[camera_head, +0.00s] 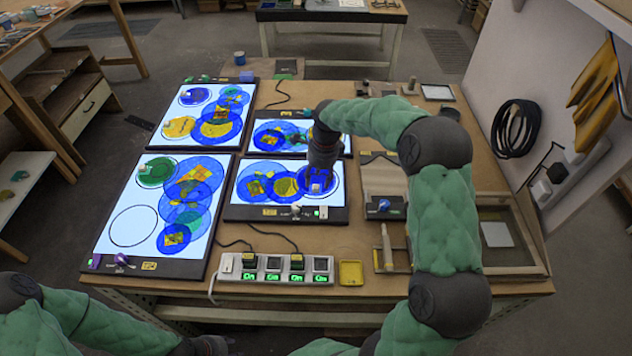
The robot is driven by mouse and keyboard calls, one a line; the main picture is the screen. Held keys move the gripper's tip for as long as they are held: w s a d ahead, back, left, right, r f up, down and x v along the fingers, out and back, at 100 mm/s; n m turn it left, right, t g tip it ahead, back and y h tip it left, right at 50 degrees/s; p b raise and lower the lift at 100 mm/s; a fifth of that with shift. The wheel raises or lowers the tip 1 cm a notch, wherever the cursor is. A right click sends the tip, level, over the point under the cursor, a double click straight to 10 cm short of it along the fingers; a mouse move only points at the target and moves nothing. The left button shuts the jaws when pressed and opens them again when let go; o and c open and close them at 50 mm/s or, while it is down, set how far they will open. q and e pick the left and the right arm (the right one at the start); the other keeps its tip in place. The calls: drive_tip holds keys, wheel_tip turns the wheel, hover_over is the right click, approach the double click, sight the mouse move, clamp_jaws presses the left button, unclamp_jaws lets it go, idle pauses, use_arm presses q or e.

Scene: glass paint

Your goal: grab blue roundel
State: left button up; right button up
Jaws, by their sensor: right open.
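Several round glass roundels lie on lit white panels. On the front middle panel (274,211) are a blue roundel (254,188) with a yellow patch, a yellow and blue roundel (285,187), and a blue roundel (307,186) at the right end. My right gripper (318,184) points down over this right-end roundel and hides much of it. It is open; I cannot tell whether it touches the glass. Other blue roundels lie on the large left panel (113,254). My left arm is low at the left, its dark end (207,346) near the bottom edge, jaws unclear.
A power strip (274,267) with lit green labels lies at the table's front, next to a yellow dish (350,272). More lit panels stand behind, including the back left one (165,140). A wooden frame (512,236) lies at the right.

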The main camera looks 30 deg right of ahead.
sight(315, 186)
drive_tip(key=f, duration=0.2)
drive_tip(key=f+b, duration=0.1)
drive_tip(key=shift+w+a+f, duration=0.2)
drive_tip(key=shift+f, duration=0.2)
clamp_jaws()
drive_tip(key=shift+r, duration=0.15)
drive_tip(key=shift+r, duration=0.25)
wheel_tip(315, 186, up, 3)
drive_tip(key=shift+p, duration=0.55)
drive_tip(key=s+a+r+p, duration=0.3)
drive_tip(key=s+a+r, duration=0.4)
drive_tip(key=s, duration=0.5)
wheel_tip(315, 186, up, 2)
drive_tip(key=shift+r, duration=0.15)
